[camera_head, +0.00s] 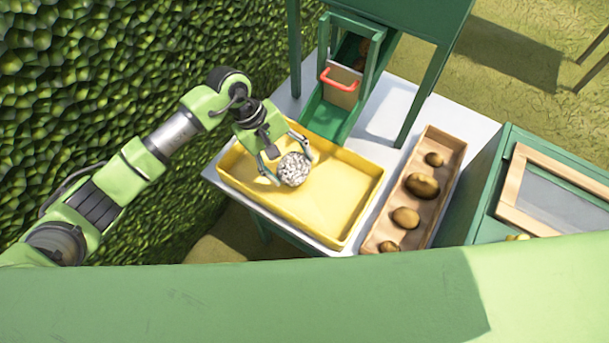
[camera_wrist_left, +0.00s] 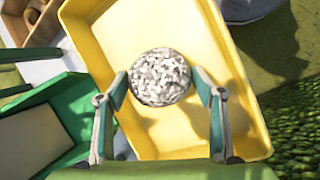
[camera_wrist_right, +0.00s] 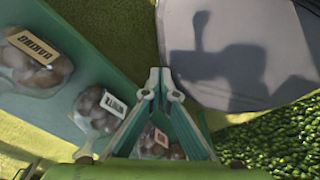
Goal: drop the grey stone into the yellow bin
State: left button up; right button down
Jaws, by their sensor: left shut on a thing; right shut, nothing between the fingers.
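The grey stone (camera_head: 293,170), round and speckled, is between the fingers of my left gripper (camera_head: 288,168). The stone also shows in the left wrist view (camera_wrist_left: 160,76), with a finger on each side. My left gripper is shut on it over the yellow bin (camera_head: 340,232). The bin is shallow and rectangular, and its floor shows bare around the stone. I cannot tell exactly how high the stone is above the floor. My right gripper (camera_wrist_right: 160,82) shows only in its own wrist view, shut and empty, away from the bin.
A green chute with a red-handled gate (camera_head: 340,80) stands behind the bin. A wooden tray (camera_head: 455,143) with several brown potatoes lies to its right on the white table (camera_head: 385,115). In the right wrist view, several labelled bags (camera_wrist_right: 30,68) lie on a green surface.

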pick_arm(q)
jog(key=shift+d, duration=0.1)
jog(key=o, duration=1.8)
jog(key=shift+o, duration=1)
jog(key=shift+s+f, duration=0.1)
jog(key=shift+f, duration=0.05)
jog(key=shift+a, duration=0.2)
jog(key=v, duration=1.2)
pick_arm(e)
jog(key=shift+s+d, duration=0.2)
jog(key=shift+s, duration=0.5)
pick_arm(q)
jog(key=shift+d, duration=0.15)
